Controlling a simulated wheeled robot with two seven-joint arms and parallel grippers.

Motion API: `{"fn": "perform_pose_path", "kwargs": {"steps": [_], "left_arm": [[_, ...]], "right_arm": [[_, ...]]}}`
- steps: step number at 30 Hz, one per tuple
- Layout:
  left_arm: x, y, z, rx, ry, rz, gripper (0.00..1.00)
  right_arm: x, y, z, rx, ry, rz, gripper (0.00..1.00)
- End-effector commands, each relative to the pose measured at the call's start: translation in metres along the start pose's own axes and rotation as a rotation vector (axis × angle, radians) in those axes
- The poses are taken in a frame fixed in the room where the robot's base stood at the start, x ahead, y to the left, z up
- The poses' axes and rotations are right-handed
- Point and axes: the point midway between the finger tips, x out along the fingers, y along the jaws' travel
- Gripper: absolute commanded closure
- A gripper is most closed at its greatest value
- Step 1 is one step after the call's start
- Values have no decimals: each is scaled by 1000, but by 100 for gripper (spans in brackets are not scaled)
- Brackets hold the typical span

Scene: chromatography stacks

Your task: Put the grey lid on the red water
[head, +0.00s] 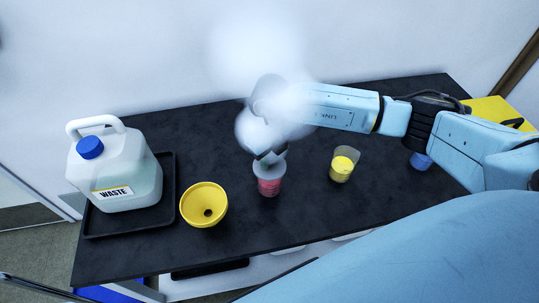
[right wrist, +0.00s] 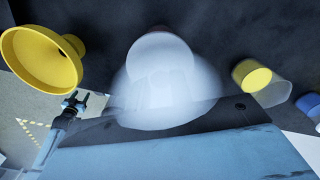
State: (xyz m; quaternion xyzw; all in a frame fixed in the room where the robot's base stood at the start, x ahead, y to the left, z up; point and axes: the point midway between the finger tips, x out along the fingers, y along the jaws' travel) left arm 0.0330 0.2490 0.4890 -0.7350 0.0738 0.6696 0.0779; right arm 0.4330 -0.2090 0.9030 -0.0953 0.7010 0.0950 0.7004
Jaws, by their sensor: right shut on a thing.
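The red water (head: 268,186) is in a clear cup upright on the black table in the head view. My right gripper (head: 268,157) is directly over that cup, pointing down, with its fingertips close to the rim. It is shut on what appears to be the grey lid, but a white haze hides much of the hand. I cannot tell whether the lid touches the cup. In the right wrist view the same white blur covers the middle and hides the lid and cup. My left gripper is not in the head view.
A yellow funnel (head: 204,205) stands left of the cup; a cup of yellow liquid (head: 342,165) and a blue one (head: 420,161) stand right. A white waste jug (head: 115,172) with a blue cap stands on a black tray (head: 125,223) at left. The table front is clear.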

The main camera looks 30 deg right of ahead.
Motion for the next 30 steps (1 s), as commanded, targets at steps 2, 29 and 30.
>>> {"fn": "perform_pose_path", "kwargs": {"steps": [2,29,30], "left_arm": [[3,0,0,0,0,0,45],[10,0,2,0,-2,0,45],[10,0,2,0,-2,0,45]], "right_arm": [[3,0,0,0,0,0,100],[12,0,0,0,0,0,100],[12,0,0,0,0,0,77]]}}
